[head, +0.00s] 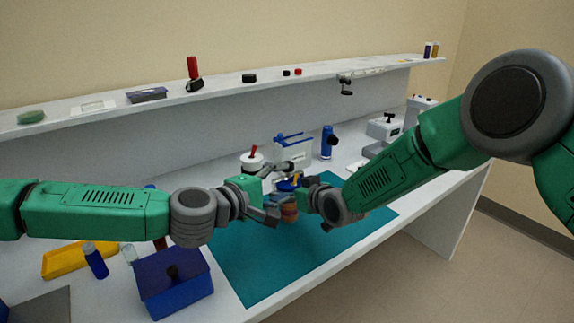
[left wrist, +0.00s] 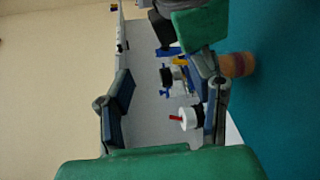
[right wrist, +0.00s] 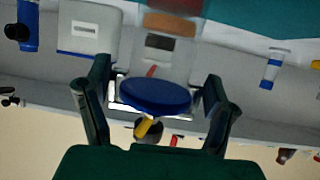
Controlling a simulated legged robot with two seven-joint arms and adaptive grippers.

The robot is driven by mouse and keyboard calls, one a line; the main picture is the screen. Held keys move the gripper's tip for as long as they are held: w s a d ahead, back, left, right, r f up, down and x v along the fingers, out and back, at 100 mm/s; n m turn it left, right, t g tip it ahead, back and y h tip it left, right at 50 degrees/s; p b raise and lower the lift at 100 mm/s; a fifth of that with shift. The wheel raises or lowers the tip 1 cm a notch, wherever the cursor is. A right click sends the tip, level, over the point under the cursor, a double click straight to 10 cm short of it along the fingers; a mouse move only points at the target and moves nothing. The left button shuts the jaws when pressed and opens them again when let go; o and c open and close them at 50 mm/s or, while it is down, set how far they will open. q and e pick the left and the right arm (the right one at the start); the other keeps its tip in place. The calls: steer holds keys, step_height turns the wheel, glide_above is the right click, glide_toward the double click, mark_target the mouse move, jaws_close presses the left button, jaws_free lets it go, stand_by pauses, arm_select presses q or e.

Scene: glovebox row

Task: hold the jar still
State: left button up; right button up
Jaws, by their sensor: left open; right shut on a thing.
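The jar (head: 289,212), with orange and brown bands, stands over the teal mat (head: 300,250) in the head view, partly covered by my arms. In the left wrist view the jar (left wrist: 238,65) shows just right of one finger, outside the gap. My left gripper (head: 281,193) is open and empty beside the jar. My right gripper (right wrist: 155,85) is shut on the round blue lid (right wrist: 155,96). The jar's banded body (right wrist: 170,24) shows beyond the lid in the right wrist view; whether lid and jar touch is unclear.
A white pot with a red handle (head: 252,161), a blue-handled rack (head: 294,150) and a blue device (head: 328,142) stand behind. A blue box (head: 175,290), a yellow tray (head: 75,260) and a blue bottle (head: 95,262) are front left. The mat's front half is clear.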

arm_select(q)
steer(key=w+a+f+m+t, duration=0.1)
steer(key=a+m+t, duration=0.1)
steer(key=m, duration=0.7)
steer(key=w+a+f+m+t, duration=0.1)
steer(key=a+m, duration=0.2)
steer(key=m, duration=0.6)
steer(key=shift+y, duration=0.3)
steer(key=x, duration=1.1)
steer(key=shift+w+d, duration=0.15)
steer(key=shift+d, duration=0.15)
jaws_close()
